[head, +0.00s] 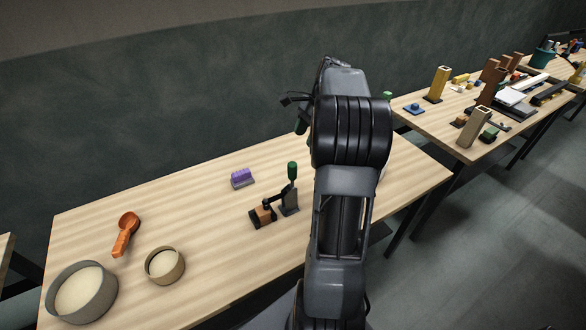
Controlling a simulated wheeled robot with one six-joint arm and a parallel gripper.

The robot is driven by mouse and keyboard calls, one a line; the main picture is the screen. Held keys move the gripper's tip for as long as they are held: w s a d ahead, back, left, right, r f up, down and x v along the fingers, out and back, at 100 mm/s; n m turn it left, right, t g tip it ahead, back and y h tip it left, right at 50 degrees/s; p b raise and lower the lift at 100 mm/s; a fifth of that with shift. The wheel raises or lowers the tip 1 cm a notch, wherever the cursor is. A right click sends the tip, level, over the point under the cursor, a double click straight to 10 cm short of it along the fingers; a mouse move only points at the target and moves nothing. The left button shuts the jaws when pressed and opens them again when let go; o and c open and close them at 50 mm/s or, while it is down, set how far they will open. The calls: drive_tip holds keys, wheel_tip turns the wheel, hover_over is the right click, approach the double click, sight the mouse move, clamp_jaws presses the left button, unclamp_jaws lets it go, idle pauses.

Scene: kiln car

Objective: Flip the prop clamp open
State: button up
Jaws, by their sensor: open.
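The prop clamp (289,200) stands on the wooden table, left of my arm. Its green-tipped handle (292,172) points upright. Its dark bar reaches left over a small orange-brown block (264,212), and I cannot tell whether it touches the block. My gripper (291,99) shows only partly, as small dark prongs at the left of my arm's upper end. It is open, high in the picture and well apart from the clamp. The rest of it is hidden behind my arm.
A purple brush-like object (242,178) lies behind and left of the clamp. An orange scoop (126,234), a small bowl (165,265) and a larger grey bowl (82,292) are at the left. Green-topped items show partly behind my arm. A cluttered second table (428,120) stands right.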

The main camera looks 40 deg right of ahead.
sight(292, 169)
drive_tip(key=x, duration=1.2)
drive_tip(key=shift+a+f, duration=0.1)
drive_tip(key=shift+f, duration=0.3)
drive_tip(key=shift+c, duration=0.3)
clamp_jaws()
